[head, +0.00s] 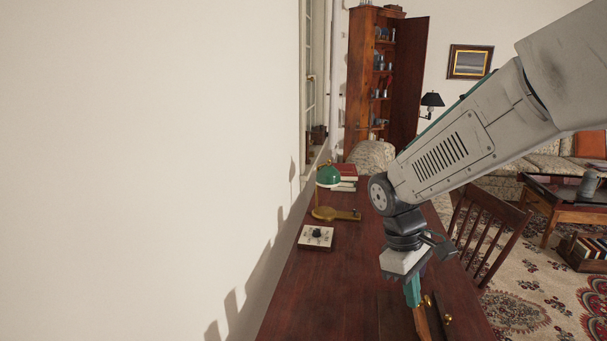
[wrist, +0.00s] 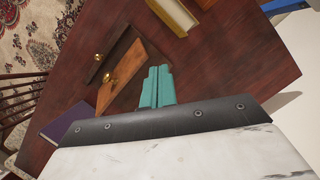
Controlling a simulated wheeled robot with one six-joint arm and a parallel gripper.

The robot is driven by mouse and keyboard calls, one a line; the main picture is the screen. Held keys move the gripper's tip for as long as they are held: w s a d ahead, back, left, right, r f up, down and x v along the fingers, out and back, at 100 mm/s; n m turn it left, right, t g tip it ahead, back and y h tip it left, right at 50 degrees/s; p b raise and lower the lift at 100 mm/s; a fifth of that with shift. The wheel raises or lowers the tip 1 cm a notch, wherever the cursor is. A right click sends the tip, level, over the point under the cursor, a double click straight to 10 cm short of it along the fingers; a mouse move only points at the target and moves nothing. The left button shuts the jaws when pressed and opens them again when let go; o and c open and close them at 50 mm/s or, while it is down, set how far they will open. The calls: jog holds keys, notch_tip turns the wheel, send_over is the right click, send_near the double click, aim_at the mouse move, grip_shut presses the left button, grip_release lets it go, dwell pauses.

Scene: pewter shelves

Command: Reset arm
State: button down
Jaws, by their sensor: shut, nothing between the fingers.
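My gripper (head: 413,292) hangs from the arm over the right edge of the dark red-brown wooden desk (head: 345,280), pointing down. In the wrist view its two teal fingers (wrist: 159,74) are pressed together with nothing between them. Ahead of the fingers lies a lighter wooden panel (wrist: 125,72) with a brass knob (wrist: 109,76), next to a darker wooden strip. In the head view brass knobs (head: 447,320) show just right of the fingers. I cannot tell whether the fingers touch the wood.
A green-shaded lamp (head: 328,176), a small box with a dial (head: 316,237) and books (head: 345,174) stand on the desk. A wooden chair (head: 488,230) is close on the right. A plain wall (head: 150,170) borders the left. A purple book (wrist: 70,128) shows in the wrist view.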

jog(key=s+d+r+m+t+y, duration=0.1)
jog(key=s+r+m, duration=0.3)
jog(key=s, duration=0.6)
jog(key=s+d+r+m+t+y, duration=0.1)
jog(key=s+d+r+m, duration=0.3)
jog(key=s, duration=0.6)
jog(key=shift+d+r+m+t+y, duration=0.2)
jog(key=shift+r+m+t+y, duration=0.15)
jog(key=shift+r+t, duration=0.65)
jog(key=shift+r+g, duration=0.2)
jog(key=shift+g, duration=0.1)
